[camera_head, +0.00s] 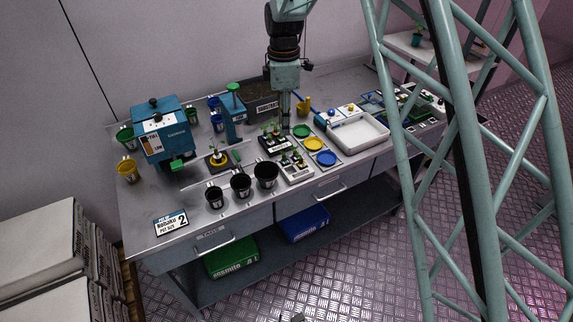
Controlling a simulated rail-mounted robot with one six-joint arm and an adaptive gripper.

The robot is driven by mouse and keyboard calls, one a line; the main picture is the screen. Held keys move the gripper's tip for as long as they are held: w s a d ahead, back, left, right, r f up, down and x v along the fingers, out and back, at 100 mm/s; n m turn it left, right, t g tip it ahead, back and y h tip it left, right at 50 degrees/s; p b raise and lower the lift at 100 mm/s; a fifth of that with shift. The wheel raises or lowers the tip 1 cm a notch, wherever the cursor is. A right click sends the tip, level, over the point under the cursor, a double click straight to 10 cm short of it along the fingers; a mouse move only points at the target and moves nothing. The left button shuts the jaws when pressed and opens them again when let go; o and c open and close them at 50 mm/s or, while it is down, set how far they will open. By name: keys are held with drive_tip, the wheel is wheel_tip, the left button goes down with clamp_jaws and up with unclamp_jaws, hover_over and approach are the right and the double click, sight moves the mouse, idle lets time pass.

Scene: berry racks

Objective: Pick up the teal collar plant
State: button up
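My gripper (285,112) hangs down over the back middle of the workbench (140,222), above the small seedling trays. Its fingers are small and partly merge with the seedlings, so I cannot tell if they are open or touch anything. Small green plants stand in a dark labelled tray (279,146) just below my gripper and in a pale tray (293,175) in front of it. The collar colours are too small to read, so I cannot tell which plant has the teal collar.
Three black pots (241,186) line the front edge. A blue machine (162,133) and a green-topped blue device (233,113) stand at left and back. Green, yellow and blue discs (315,143) lie right of my gripper, beside an empty white tray (358,133). My lattice frame blocks the right.

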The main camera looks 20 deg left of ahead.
drive_tip(key=shift+f, duration=0.1)
hover_over(285, 162)
drive_tip(key=w, duration=0.1)
drive_tip(key=shift+w+a+f, duration=0.1)
drive_tip(key=shift+a+f, duration=0.05)
drive_tip(key=shift+f, duration=1.95)
drive_tip(key=shift+w+a+f, duration=0.1)
drive_tip(key=shift+f, duration=2)
drive_tip(key=shift+f, duration=0.1)
drive_tip(key=shift+s+f, duration=0.15)
drive_tip(key=shift+f, duration=2.35)
drive_tip(key=shift+c, duration=0.9)
clamp_jaws()
